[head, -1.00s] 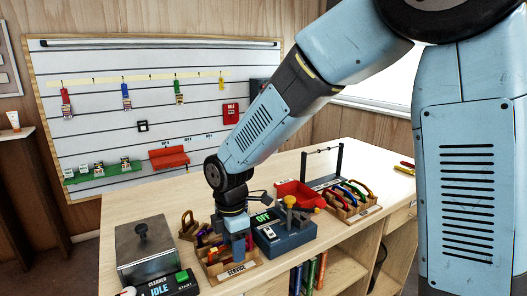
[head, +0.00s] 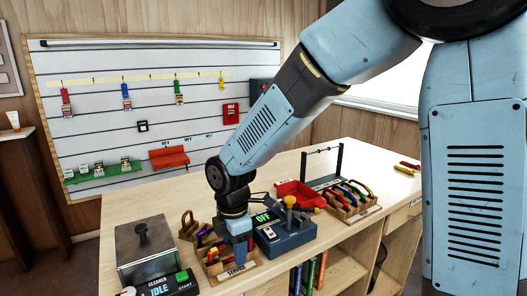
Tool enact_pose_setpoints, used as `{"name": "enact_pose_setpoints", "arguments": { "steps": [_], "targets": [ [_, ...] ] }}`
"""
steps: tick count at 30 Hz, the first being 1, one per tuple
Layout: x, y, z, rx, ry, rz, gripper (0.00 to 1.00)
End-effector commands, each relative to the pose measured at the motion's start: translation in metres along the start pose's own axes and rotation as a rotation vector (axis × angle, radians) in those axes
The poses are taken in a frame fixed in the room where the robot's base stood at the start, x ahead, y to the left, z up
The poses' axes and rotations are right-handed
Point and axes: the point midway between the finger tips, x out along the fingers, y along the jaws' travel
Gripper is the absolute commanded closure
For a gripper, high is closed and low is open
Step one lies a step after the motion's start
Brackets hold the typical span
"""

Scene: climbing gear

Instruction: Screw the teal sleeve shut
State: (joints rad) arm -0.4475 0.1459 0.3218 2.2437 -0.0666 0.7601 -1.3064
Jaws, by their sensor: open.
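My gripper (head: 239,250) points down at the wooden tray marked SERVICE (head: 219,279), over its right part. My jaws are open, but their tips are partly hidden among the items in the tray. Several colored carabiners lie in this tray, mostly covered by my gripper. I cannot make out a teal sleeve in this view, and I cannot tell whether anything is between the jaws.
Left of the tray stand a metal cleaner box (head: 146,250) and its IDLE panel (head: 166,286). A dark device reading OFF (head: 285,238) stands close on the right. Beyond it are a red bin (head: 299,194) and a wooden rack of colored carabiners (head: 352,207).

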Motion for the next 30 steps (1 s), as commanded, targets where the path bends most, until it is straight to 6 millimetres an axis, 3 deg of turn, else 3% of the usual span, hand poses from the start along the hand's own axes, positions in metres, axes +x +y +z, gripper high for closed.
{"name": "enact_pose_setpoints", "arguments": {
  "steps": [30],
  "targets": [
    [-0.018,-0.003,0.0,0.0,0.0,0.001,0.53]
  ]
}}
